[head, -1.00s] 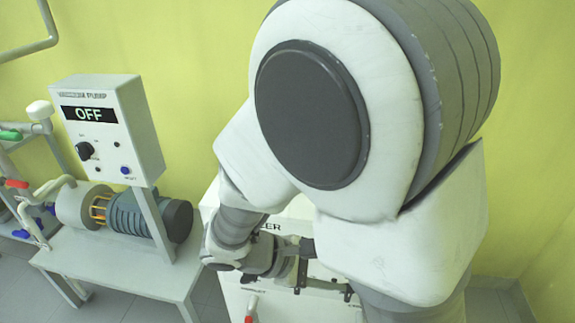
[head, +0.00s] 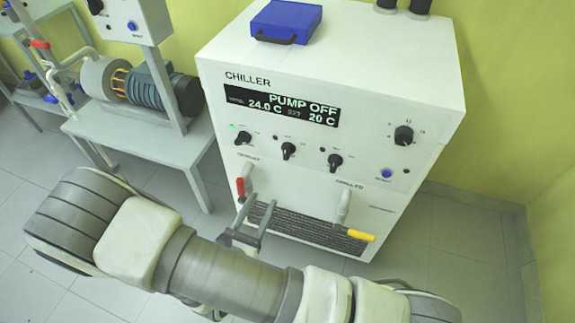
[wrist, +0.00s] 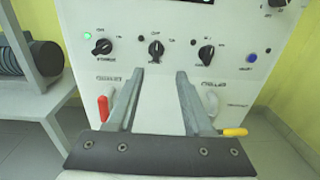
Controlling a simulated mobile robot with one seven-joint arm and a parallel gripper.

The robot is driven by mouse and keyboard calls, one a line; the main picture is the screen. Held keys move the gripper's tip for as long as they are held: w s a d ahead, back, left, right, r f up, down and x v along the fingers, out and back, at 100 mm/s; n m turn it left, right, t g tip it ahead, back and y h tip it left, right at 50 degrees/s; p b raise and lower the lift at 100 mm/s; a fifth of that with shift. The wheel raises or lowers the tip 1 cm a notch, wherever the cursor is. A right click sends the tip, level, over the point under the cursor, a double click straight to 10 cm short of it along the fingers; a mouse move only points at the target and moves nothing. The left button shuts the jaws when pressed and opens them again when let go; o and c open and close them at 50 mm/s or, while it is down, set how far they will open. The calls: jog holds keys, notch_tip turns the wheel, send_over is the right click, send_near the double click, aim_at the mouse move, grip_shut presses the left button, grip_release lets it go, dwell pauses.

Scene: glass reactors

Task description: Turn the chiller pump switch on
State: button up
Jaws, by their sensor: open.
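The white chiller (head: 215,100) stands ahead, its display (head: 283,105) reading PUMP OFF, 24.0 C and 20 C. Below the display is a row of black rotary switches: left (head: 243,138), middle (head: 288,150) and right (head: 335,161). Their small labels are too blurred to tell which is the pump switch. A green lamp (wrist: 86,36) is lit by the left switch (wrist: 102,47). My gripper (head: 260,207) is open and empty, below the switch row and apart from it. In the wrist view, the fingers (wrist: 158,80) point toward the middle switch (wrist: 156,50).
A red-handled valve (head: 241,187) and a yellow-handled valve (head: 360,236) stick out of the chiller front, either side of my fingers. A larger dial (head: 403,135) and blue button (head: 386,173) are at right. A blue box (head: 283,20) sits on top. A pump bench (head: 150,140) stands left.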

jog(key=b, duration=0.3)
send_near(285, 152)
jog(key=shift+y, duration=0.3)
jog(key=x, duration=0.8)
jog(key=shift+w+d, duration=0.25)
grip_shut()
